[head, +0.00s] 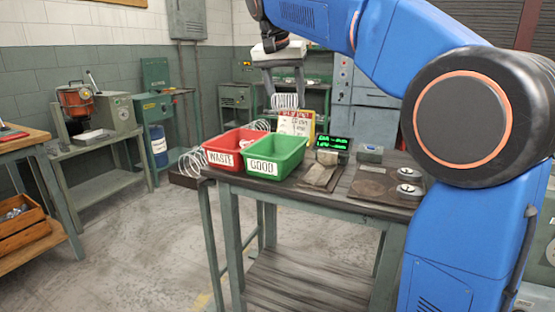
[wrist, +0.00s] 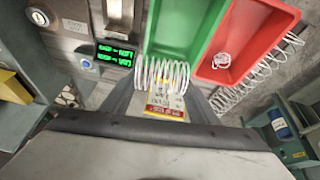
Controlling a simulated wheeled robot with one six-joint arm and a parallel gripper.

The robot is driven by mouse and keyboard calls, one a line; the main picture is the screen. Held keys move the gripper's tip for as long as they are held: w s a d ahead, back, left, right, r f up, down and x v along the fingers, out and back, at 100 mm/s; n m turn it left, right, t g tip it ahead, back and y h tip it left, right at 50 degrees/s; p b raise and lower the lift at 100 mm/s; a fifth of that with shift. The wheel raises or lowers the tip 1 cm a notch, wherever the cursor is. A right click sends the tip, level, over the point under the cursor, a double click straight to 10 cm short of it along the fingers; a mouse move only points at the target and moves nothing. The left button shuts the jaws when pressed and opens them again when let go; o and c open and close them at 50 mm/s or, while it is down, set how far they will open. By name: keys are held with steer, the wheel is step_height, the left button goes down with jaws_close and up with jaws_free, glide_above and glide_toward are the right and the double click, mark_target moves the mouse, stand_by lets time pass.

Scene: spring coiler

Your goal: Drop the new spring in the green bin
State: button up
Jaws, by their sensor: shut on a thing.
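My gripper (head: 286,86) is shut on a white wire spring (head: 285,101) and holds it in the air above the bench, behind the bins. In the wrist view the spring (wrist: 166,75) lies crosswise between my fingertips (wrist: 160,92). The green bin (head: 275,165), labelled GOOD, stands on the bench in front of the spring in the head view. In the wrist view the green bin (wrist: 187,28) is just above the spring, its interior looking empty in the visible part.
A red bin (head: 220,158), labelled WASTE, touches or nearly touches the green bin's left side; a small coil (wrist: 221,60) lies in it. Coiled wire (head: 191,160) is beside the red bin. A yellow-red card (head: 296,124), green display (head: 332,143) and cloth (head: 320,176) are nearby.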

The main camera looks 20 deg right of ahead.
steer(key=shift+w+a+f, duration=0.25)
steer(key=shift+f, duration=2.9)
steer(key=o, duration=1.1)
steer(key=shift+r, duration=0.1)
steer(key=v, duration=1.7)
steer(key=shift+r, duration=0.1)
